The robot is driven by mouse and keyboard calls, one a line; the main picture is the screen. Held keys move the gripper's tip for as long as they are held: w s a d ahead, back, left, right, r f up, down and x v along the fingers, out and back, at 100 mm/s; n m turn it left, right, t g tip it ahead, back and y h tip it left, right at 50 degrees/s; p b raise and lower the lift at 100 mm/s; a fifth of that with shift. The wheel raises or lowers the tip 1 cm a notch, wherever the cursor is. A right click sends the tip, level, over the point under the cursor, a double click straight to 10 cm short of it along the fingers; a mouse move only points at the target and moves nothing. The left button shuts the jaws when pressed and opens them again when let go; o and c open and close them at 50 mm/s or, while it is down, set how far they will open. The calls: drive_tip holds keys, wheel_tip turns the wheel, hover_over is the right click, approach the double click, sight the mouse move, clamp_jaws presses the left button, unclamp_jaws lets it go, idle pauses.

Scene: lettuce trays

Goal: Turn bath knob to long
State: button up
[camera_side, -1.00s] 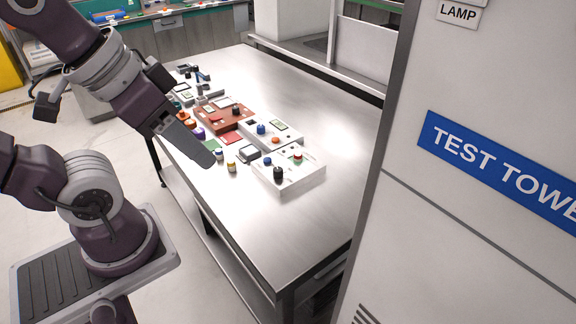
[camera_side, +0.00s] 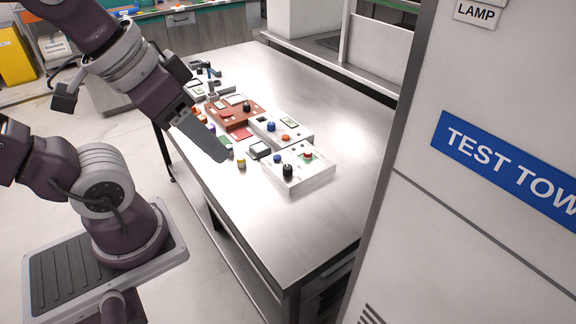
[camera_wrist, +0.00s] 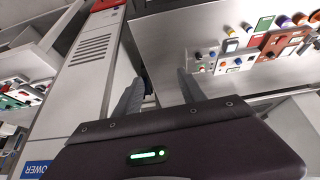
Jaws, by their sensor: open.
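Several control boxes with knobs stand on a metal table. The nearest is a white box (camera_side: 306,182) with a black knob (camera_side: 288,170), a blue knob (camera_side: 278,158) and a red button on green (camera_side: 308,155). Behind it a second white box (camera_side: 300,139) has a blue knob (camera_side: 271,127) and an orange one (camera_side: 285,138). A red-brown box (camera_side: 229,118) has a black knob (camera_side: 246,107). Labels are too small to read, so I cannot tell which knob is the bath knob. My gripper (camera_side: 221,157) is above the table's left edge, apart from the boxes; its fingers (camera_wrist: 160,92) are spread and empty.
Small coloured parts, such as a yellow-topped one (camera_side: 241,162), lie left of the boxes. A tall grey cabinet with a blue sign (camera_side: 510,165) stands at the right. The table's right and front parts (camera_side: 262,232) are clear.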

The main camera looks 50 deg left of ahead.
drive_tip(key=w+n+g, duration=0.1)
drive_tip(key=w+n, duration=0.4)
drive_tip(key=w, duration=0.2)
drive_tip(key=n+g, duration=0.5)
drive_tip(key=n, duration=1.7)
hover_over(288, 167)
wheel_tip(288, 167, down, 22)
drive_tip(key=shift+a+r, duration=0.1)
wheel_tip(288, 167, down, 7)
drive_tip(key=shift+r, duration=0.15)
drive_tip(key=shift+f, duration=0.25)
clamp_jaws()
